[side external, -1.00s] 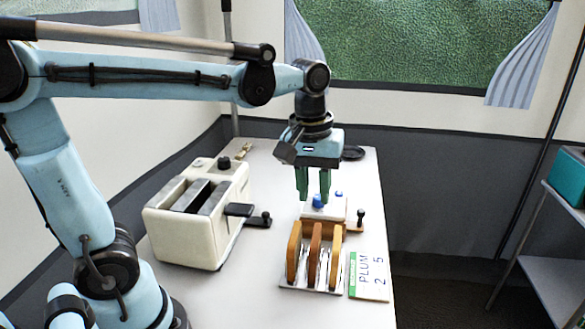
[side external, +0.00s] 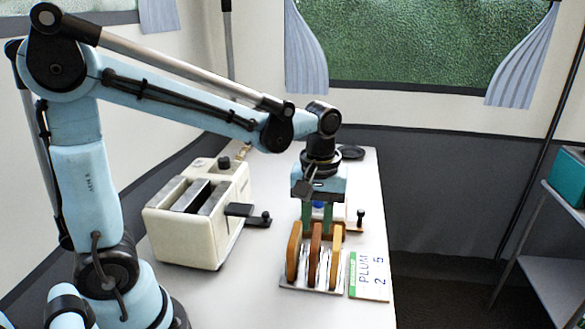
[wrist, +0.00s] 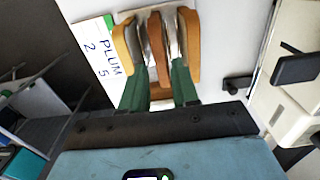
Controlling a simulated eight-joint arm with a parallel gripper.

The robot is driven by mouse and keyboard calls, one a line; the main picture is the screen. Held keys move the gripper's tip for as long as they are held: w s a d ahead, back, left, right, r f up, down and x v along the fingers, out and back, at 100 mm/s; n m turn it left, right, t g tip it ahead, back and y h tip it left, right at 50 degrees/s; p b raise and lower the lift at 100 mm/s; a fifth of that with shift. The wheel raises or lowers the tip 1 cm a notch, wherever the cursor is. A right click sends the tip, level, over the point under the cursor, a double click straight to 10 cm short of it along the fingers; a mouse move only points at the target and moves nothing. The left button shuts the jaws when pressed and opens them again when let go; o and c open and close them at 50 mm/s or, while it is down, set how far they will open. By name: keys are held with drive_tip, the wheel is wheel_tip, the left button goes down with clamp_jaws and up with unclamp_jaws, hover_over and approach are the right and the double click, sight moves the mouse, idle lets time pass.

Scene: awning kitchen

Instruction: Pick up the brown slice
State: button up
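The brown slice (side external: 315,255) stands upright in the middle of a small rack (side external: 286,289), between a tan slice (side external: 294,252) on its left and an orange-tan slice (side external: 337,262) on its right. In the wrist view the brown slice (wrist: 156,42) lies between the same two neighbours. My gripper (side external: 317,222) is low at the rack's far end, its green fingers apart. In the wrist view my gripper (wrist: 159,66) is open and empty, with one finger to each side of the brown slice's line. The fingertips are partly hidden behind the slices in the side view.
A cream toaster (side external: 195,225) with a dark lever stands left of the rack. A card reading PLUM 2 5 (side external: 369,276) lies right of the rack. The near table front is clear.

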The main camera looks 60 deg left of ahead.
sight(316, 235)
drive_tip(key=shift+f, duration=2.4)
drive_tip(key=shift+c, duration=0.3)
drive_tip(key=c, duration=0.4)
